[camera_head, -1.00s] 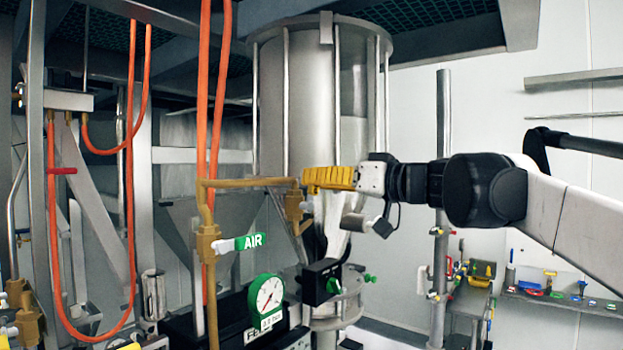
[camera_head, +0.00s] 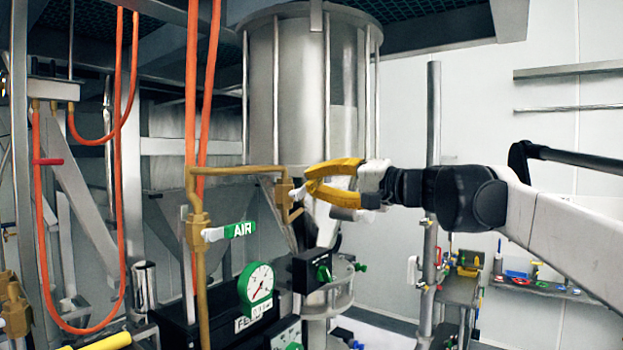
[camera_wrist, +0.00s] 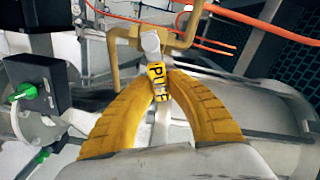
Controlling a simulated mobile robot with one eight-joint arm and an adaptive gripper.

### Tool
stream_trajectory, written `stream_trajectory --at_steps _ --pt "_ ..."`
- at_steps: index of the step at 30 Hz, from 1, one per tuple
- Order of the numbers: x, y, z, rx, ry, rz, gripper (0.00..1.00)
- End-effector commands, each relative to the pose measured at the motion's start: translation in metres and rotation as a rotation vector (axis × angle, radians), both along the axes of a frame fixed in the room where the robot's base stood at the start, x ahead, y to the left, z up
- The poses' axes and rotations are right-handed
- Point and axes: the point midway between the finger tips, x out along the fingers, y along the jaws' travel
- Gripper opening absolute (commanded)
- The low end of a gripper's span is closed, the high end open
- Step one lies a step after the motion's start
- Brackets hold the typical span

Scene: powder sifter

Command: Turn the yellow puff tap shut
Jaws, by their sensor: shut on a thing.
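The puff tap handle (camera_wrist: 158,82) is a grey lever with a yellow PUFF sleeve in the wrist view. Its pivot end reaches up to the brass valve and pipe. My gripper (camera_wrist: 161,76) has two yellow, ribbed fingers, and their tips close on the sleeve from both sides. In the head view my gripper (camera_head: 303,188) comes from the right and meets the tap at the brass valve body (camera_head: 284,191). The fingers look bowed around the lever there. The sleeve is mostly hidden by the fingers in that view.
A green AIR tap (camera_head: 238,230) sits lower left on the brass pipe (camera_head: 235,171). A green-rimmed gauge (camera_head: 258,284) and a black box with a green knob (camera_head: 312,271) lie below. The steel vessel (camera_head: 280,85) stands close behind. Orange hoses (camera_head: 191,90) hang left.

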Motion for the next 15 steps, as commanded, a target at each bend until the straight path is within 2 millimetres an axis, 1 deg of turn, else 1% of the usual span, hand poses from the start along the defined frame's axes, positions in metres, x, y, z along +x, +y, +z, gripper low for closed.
stream_trajectory --at_steps 6,15 --pt "0.003 -0.002 -0.010 0.112 0.142 -0.001 0.00" --pt "0.003 -0.002 -0.019 0.216 0.277 0.000 0.00"
